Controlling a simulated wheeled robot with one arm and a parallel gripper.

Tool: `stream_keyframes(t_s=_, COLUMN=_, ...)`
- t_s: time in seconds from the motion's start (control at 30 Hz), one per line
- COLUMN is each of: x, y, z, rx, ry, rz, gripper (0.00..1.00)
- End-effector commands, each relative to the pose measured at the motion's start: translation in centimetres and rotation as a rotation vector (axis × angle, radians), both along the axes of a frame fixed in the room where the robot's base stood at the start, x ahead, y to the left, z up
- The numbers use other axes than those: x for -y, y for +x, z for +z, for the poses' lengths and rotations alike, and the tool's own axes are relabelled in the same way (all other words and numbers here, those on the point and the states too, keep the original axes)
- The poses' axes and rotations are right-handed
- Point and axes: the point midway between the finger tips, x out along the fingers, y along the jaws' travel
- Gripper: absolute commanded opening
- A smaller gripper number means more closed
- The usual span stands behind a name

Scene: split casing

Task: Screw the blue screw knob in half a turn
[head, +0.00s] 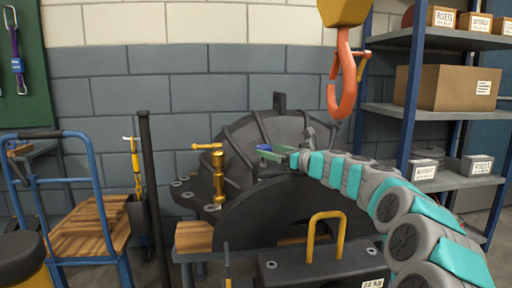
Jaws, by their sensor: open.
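A small blue patch, which looks like the blue screw knob (264,147), shows on the near upper side of the dark split casing (242,160).
A brass clamp-like fitting (216,175) with a side handle stands left of the knob. An orange crane hook (342,85) hangs to the upper right. A dark weight with a yellow handle (325,235) is in front. A shelf (440,110) stands right, a wooden cart (88,230) left.

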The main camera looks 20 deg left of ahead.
Motion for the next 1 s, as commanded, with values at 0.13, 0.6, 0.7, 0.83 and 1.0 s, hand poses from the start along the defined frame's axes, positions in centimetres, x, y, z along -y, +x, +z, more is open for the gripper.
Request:
stream_keyframes(t_s=0.13, x=-1.8, y=0.9, z=-0.1, rx=0.003, ry=-0.004, rz=0.001, gripper=0.92)
stream_keyframes(t_s=0.6, x=-5.8, y=3.1, z=0.0, rx=0.003, ry=-0.003, rz=0.0, gripper=0.92)
stream_keyframes(t_s=0.7, x=-6.0, y=3.3, z=0.0, rx=0.002, ry=-0.002, rz=0.0, gripper=0.92)
stream_keyframes(t_s=0.83, x=-6.1, y=3.3, z=0.0, rx=0.002, ry=-0.002, rz=0.0, gripper=0.92)
stream_keyframes(t_s=1.0, x=-6.1, y=3.3, z=0.0, rx=0.002, ry=-0.002, rz=0.0, gripper=0.92)
